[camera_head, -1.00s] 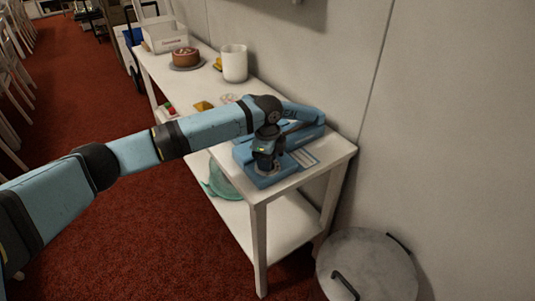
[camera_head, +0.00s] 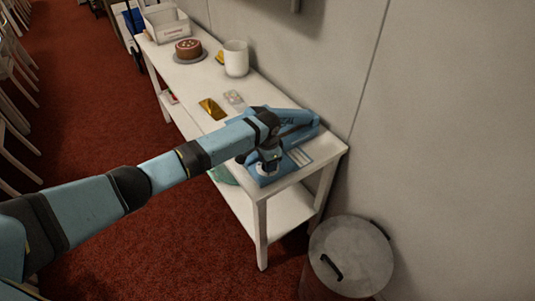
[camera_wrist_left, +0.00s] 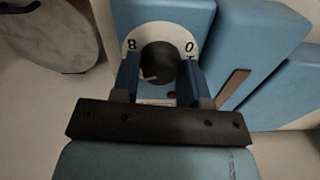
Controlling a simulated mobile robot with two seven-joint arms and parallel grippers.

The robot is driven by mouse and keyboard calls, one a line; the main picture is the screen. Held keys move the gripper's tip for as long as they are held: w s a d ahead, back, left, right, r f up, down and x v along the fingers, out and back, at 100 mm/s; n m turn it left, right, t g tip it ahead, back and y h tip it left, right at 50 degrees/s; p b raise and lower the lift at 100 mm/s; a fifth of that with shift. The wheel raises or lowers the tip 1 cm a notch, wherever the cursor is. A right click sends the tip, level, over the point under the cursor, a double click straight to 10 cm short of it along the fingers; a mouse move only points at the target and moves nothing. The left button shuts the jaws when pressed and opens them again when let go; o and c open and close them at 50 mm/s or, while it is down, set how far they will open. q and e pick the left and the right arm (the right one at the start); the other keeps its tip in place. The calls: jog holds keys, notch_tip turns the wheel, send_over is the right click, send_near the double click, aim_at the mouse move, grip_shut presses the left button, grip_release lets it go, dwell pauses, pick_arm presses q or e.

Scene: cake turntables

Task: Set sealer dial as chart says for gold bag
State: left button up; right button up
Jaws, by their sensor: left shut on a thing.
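The blue sealer (camera_head: 292,130) stands at the near end of the white table. Its dark round dial knob (camera_wrist_left: 160,64) shows in the left wrist view on a white face with "8" at left and "0" at right; a pale mark is at the knob's lower left. My left gripper (camera_wrist_left: 158,70) is shut on the knob, a finger on each side; in the head view it (camera_head: 268,166) hides the dial. A printed card, perhaps the chart (camera_head: 300,157), lies beside it, too small to read. The gold bag (camera_head: 212,108) lies flat on the table. My right gripper is out of view.
A clear packet (camera_head: 234,98), a white canister (camera_head: 236,59), a chocolate cake (camera_head: 188,48) and a white box (camera_head: 166,25) stand farther along the table (camera_head: 185,82). A lidded round bin (camera_head: 350,255) is at the near right, by the wall.

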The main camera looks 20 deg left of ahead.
pick_arm(q)
jog(key=shift+n+p, duration=0.65)
jog(key=shift+n, duration=0.05)
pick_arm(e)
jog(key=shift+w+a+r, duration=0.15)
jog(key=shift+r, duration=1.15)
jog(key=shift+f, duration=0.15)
pick_arm(q)
jog(key=o, duration=0.9)
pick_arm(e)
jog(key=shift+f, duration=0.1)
pick_arm(q)
jog(key=shift+r, duration=0.1)
notch_tip(320, 180, up, 14)
jog(key=shift+f, duration=0.2)
